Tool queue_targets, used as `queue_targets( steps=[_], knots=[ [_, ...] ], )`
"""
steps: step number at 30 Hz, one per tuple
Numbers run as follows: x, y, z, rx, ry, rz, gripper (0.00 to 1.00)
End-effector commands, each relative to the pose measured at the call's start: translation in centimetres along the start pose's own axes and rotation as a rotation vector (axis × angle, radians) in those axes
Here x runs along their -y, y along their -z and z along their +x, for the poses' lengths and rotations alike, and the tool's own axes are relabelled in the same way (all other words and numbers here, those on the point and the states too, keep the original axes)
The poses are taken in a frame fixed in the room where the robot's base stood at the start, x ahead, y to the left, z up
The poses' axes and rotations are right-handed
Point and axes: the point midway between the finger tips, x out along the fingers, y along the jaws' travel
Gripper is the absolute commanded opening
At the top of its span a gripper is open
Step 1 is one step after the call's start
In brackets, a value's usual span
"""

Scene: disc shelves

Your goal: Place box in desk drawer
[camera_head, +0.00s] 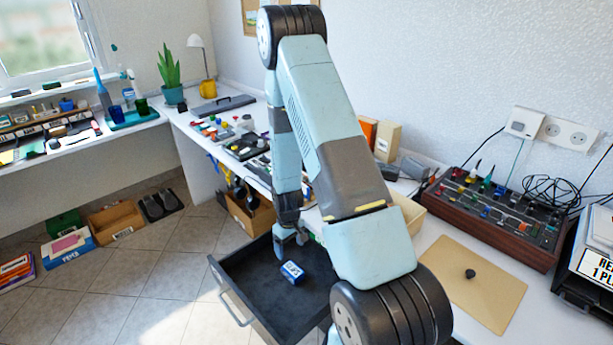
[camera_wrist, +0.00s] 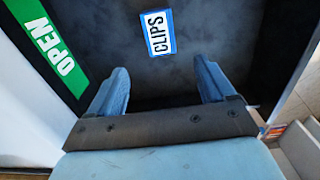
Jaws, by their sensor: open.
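The box (camera_head: 292,272) is small, blue and white, and lies on the floor of the open desk drawer (camera_head: 262,310). My gripper (camera_head: 291,238) is over the drawer, above and behind the box in the head view. In the wrist view my gripper (camera_wrist: 160,75) has its two fingers wide apart with nothing between them. The box is beyond the fingertips, apart from them. My arm covers the drawer's right side in the head view.
A green "OPEN" label (camera_wrist: 50,45) is beside the drawer in the wrist view. The drawer's front handle (camera_head: 236,310) faces the tiled floor. The desk holds a tan board (camera_head: 470,284), a control panel (camera_head: 490,215) and several small items. A cardboard box (camera_head: 250,212) stands under the desk.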

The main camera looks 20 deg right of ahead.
Motion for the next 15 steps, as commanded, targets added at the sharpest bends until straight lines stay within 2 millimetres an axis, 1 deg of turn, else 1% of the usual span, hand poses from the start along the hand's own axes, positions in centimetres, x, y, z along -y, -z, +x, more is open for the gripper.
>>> queue_targets(
  steps=[5, 6, 8, 9, 11, 15],
  knots=[
    [-0.2, 1.1, -4.4, -0.034, -0.010, 0.016, 0.83],
    [-0.2, 1.4, -5.6, -0.042, -0.013, 0.022, 0.83],
    [-0.3, 1.7, -7.5, -0.054, -0.016, 0.030, 0.83],
    [-0.3, 1.8, -8.8, -0.064, -0.019, 0.035, 0.83],
    [-0.2, 2.0, -10.7, -0.077, -0.022, 0.045, 0.83],
    [-0.1, 2.1, -15.6, -0.110, -0.031, 0.066, 0.83]
  ],
)
